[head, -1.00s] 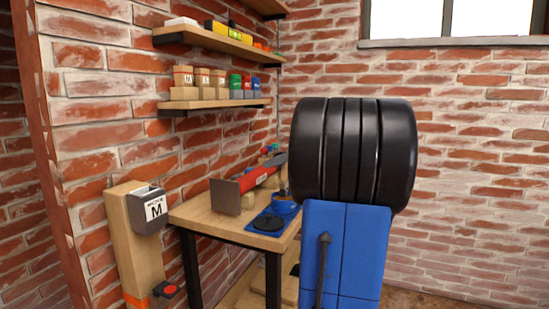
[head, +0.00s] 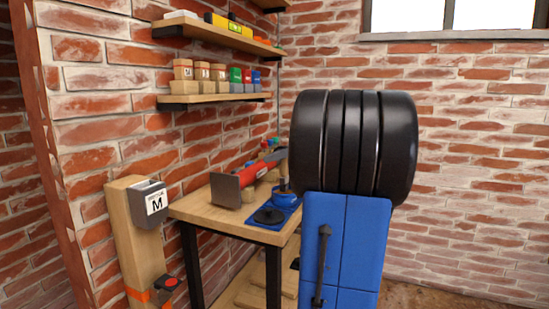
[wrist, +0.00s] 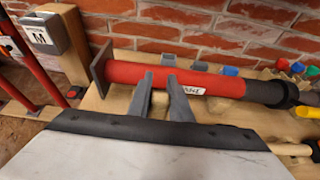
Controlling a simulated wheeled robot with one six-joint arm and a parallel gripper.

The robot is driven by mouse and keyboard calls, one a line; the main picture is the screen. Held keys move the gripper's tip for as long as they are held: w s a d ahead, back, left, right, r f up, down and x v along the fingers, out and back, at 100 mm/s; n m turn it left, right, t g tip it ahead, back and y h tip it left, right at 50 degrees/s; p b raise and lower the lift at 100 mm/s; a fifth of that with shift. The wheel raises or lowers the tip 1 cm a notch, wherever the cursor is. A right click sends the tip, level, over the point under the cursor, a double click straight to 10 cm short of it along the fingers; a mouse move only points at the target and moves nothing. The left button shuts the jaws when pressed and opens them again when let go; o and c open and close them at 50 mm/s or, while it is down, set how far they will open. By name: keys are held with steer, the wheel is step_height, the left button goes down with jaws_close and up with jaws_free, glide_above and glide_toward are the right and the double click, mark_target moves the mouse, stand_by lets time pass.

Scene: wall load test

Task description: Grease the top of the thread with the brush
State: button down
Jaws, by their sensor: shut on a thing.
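A red prop tube (head: 262,167) with a square grey end plate (head: 225,190) lies along the workbench. In the wrist view, the tube (wrist: 225,83) has a white label, and a dark section (wrist: 265,92) is at its right end. I cannot make out thread detail. My gripper (wrist: 166,72) is shut on the red tube near its plate end. It is hidden in the head view. A blue pot (head: 284,199) with a dark upright piece stands on the bench, beside a dark disc (head: 268,215). I cannot make out the brush for certain.
The bench (head: 233,226) stands against the brick wall. A wooden post (head: 124,220) with a grey box marked M (head: 154,203) stands at left. Shelves (head: 222,97) hold small boxes and coloured items above. Coloured-topped items (wrist: 282,65) lie behind the tube's right end.

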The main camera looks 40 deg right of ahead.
steer(key=shift+f, duration=0.45)
stand_by(0.9)
step_height(320, 180, up, 7)
stand_by(1.0)
stand_by(0.7)
